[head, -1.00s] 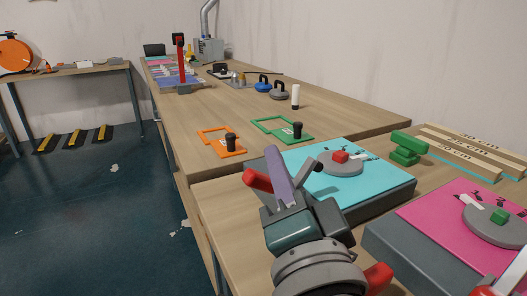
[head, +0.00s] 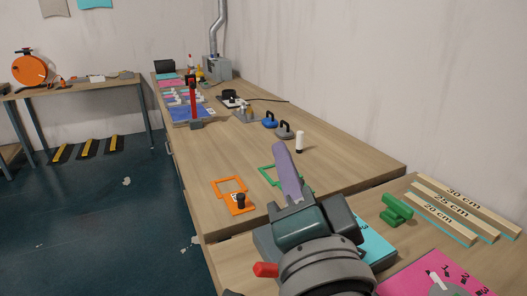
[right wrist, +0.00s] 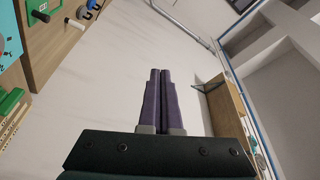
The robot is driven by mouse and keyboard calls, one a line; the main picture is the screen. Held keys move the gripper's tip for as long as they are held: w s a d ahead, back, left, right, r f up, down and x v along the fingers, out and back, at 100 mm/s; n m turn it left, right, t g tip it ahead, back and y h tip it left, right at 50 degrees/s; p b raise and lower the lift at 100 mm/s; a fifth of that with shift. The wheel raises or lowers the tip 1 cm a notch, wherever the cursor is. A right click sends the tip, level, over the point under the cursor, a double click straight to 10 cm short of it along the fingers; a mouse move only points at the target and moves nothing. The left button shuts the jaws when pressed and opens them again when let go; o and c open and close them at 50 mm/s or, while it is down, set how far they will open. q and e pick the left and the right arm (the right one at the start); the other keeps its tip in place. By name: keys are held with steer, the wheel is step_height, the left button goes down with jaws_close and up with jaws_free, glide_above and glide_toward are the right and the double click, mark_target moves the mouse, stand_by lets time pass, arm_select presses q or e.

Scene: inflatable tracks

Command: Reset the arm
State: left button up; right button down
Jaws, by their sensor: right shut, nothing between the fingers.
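My right gripper (head: 287,172) comes up from the bottom of the head view. Its purple fingers point up and away, in front of the near end of the long workbench. In the right wrist view the two fingers (right wrist: 160,98) lie together with nothing between them. Behind them shows a pale wall. The gripper hides most of a cyan board (head: 376,249) and part of a green frame (head: 266,174) in the head view. My left gripper is not in either view.
An orange frame with a black knob (head: 240,202) lies left of my gripper. A green block (head: 397,210), wooden length strips (head: 456,208) and a pink board (head: 437,276) are at right. A white cylinder (head: 299,142) stands behind. Open floor (head: 95,230) is at left.

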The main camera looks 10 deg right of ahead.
steer(key=shift+r, duration=0.3)
steer(key=s+f+n+g+y, duration=0.5)
steer(key=s+f+n+g, duration=0.4)
steer(key=s+n, duration=0.15)
steer(key=s+d+f+n+g+h, duration=0.3)
steer(key=s+d+g+h, duration=0.3)
steer(key=s+d, duration=0.65)
step_height(320, 180, up, 38)
steer(key=s+g+p, duration=0.1)
steer(key=p, duration=3.6)
steer(key=shift+s+f, duration=0.2)
steer(key=shift+s, duration=0.1)
